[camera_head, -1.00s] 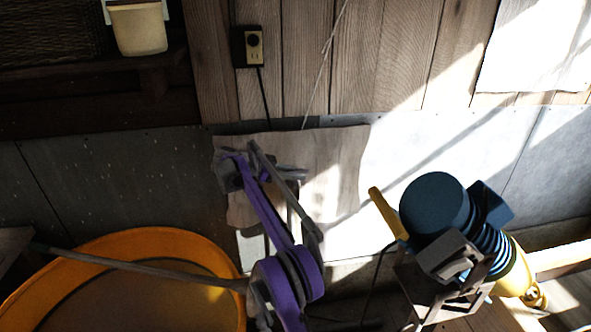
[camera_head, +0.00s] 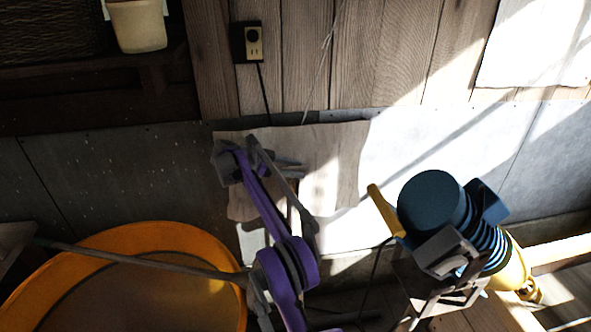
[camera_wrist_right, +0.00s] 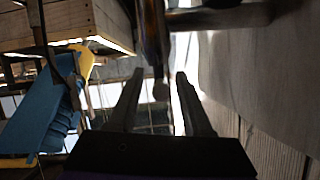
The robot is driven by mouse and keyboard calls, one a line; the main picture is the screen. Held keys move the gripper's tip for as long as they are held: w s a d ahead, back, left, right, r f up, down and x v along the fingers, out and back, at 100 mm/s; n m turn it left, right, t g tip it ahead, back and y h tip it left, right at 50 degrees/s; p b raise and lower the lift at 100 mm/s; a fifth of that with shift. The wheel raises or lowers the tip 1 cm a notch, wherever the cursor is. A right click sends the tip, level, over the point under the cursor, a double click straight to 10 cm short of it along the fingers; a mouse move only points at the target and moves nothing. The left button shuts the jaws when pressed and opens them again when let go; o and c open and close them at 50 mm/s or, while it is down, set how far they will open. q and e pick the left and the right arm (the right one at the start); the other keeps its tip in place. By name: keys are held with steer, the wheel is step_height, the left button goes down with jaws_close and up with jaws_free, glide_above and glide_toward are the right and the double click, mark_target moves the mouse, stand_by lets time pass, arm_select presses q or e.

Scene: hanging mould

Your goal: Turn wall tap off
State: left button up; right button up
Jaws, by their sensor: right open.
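The tap seems to be the dark, brassy upright fitting (camera_wrist_right: 153,38) at the top centre of the right wrist view. Its narrow end reaches down between my fingertips in the picture. I cannot tell whether it touches a finger, or which way its handle is turned. My right gripper (camera_wrist_right: 159,76) is open, with one finger on each side of that end. In the head view my right gripper (camera_head: 290,167) is in front of the pale wall panel, pointing right. There the tap is mostly hidden by my purple and grey arm. My left gripper is out of view.
A large orange tub (camera_head: 170,231) stands at lower left. A blue and yellow machine (camera_head: 432,203) stands to the right of my arm; it is also at the left of the right wrist view (camera_wrist_right: 40,115). A socket (camera_head: 252,43) is on the plank wall.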

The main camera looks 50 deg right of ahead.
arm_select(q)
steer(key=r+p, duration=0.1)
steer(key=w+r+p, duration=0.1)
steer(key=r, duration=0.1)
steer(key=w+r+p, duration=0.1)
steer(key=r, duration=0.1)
arm_select(e)
steer(key=v, duration=1)
steer(key=shift+w+a, duration=0.2)
steer(key=shift+r, duration=0.1)
